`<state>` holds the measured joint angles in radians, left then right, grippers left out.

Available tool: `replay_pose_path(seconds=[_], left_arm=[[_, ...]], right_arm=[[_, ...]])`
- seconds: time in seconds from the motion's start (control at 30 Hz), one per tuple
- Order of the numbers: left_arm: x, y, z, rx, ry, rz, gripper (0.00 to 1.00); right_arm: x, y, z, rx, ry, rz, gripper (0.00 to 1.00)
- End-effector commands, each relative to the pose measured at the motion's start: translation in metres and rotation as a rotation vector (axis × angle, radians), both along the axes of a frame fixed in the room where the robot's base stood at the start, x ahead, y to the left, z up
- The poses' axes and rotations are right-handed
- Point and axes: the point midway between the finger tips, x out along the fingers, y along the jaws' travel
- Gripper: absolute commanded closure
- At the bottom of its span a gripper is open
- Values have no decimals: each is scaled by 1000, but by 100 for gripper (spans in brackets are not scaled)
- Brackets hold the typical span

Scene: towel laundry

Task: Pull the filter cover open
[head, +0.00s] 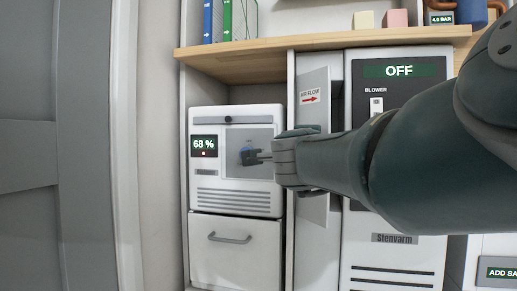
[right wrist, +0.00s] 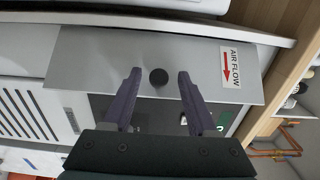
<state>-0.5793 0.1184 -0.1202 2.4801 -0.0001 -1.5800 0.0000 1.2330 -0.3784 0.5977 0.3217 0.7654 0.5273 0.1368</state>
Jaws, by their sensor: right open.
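The filter cover appears to be the grey upright panel (head: 312,88) with an "AIR FLOW" label and a red arrow, between the two white machines. My right arm hides its middle in the head view. In the right wrist view the panel (right wrist: 195,60) lies across the upper part, with a round black knob (right wrist: 158,77). My right gripper (right wrist: 156,82) is open, its fingers on either side of the knob in the picture; contact cannot be told. In the head view the right gripper (head: 250,157) points left, before the left machine. My left gripper is not in view.
The left machine (head: 205,188) shows "68 %" and has a handled drawer below. The blower unit (head: 410,63) on the right reads "OFF". A wooden shelf (head: 340,41) with binders and blocks runs above. A grey door (head: 60,150) stands left.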

Motion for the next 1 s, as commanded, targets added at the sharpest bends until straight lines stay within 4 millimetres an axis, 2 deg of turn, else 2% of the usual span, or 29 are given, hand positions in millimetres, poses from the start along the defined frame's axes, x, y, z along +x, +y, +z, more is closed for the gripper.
replay_pose_path(seconds=[0.13, 0.27, 0.5, 0.8, 1.0], left_arm=[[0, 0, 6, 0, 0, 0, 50], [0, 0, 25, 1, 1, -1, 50], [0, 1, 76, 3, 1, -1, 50], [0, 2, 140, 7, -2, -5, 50], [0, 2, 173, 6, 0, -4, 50]], right_arm=[[0, -1, 6, 1, 1, -1, 42], [0, -1, 26, 1, 0, -2, 42], [0, -1, 88, -7, -11, -4, 42], [0, -1, 155, -11, -13, -6, 42], [0, 0, 185, -5, -6, -2, 42]])
